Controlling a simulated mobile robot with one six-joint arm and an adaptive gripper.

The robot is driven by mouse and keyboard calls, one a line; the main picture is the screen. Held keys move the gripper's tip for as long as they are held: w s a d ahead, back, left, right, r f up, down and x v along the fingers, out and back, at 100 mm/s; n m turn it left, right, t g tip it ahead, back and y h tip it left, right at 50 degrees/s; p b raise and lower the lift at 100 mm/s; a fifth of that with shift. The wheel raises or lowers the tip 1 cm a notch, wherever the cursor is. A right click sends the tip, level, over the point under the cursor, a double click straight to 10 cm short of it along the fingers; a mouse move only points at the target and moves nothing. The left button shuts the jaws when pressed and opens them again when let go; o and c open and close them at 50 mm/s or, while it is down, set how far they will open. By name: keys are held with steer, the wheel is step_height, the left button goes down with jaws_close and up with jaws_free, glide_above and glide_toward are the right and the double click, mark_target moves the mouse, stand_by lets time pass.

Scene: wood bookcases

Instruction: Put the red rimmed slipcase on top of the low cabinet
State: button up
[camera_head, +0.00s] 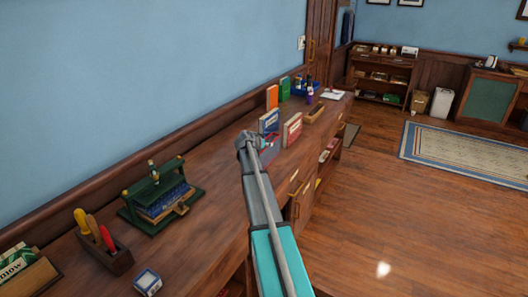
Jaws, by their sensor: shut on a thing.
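My gripper (264,147) is at the far end of my arm, above the long wooden counter (210,235) along the blue wall. A small dark blue thing with red edging, seemingly the red rimmed slipcase (271,153), shows at the jaws, which are shut on it. My wrist hides much of it and most of the fingers. I cannot tell whether it touches the counter top. At the back right stands a low cabinet (488,98) with a green front panel and a few small things on top.
Beyond my gripper stand a blue book (268,121), a red book (292,130), orange and green books, and a wooden tray (314,112). Nearer are a green press (160,195), a tool box (104,252) and a small blue box (147,282). Open floor (400,210) lies right.

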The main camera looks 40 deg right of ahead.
steer(key=shift+w+f+b, duration=0.35)
steer(key=shift+f+b, duration=0.25)
steer(key=shift+f, duration=0.2)
steer(key=shift+f+b, duration=1.1)
steer(key=shift+f, duration=0.1)
steer(key=o, duration=1.3)
steer(key=shift+s+a+r+p, duration=0.25)
steer(key=shift+a+r+p, duration=0.1)
steer(key=shift+a+r, duration=0.1)
steer(key=p+v, duration=0.5)
steer(key=v, duration=0.6)
steer(key=shift+f, duration=0.1)
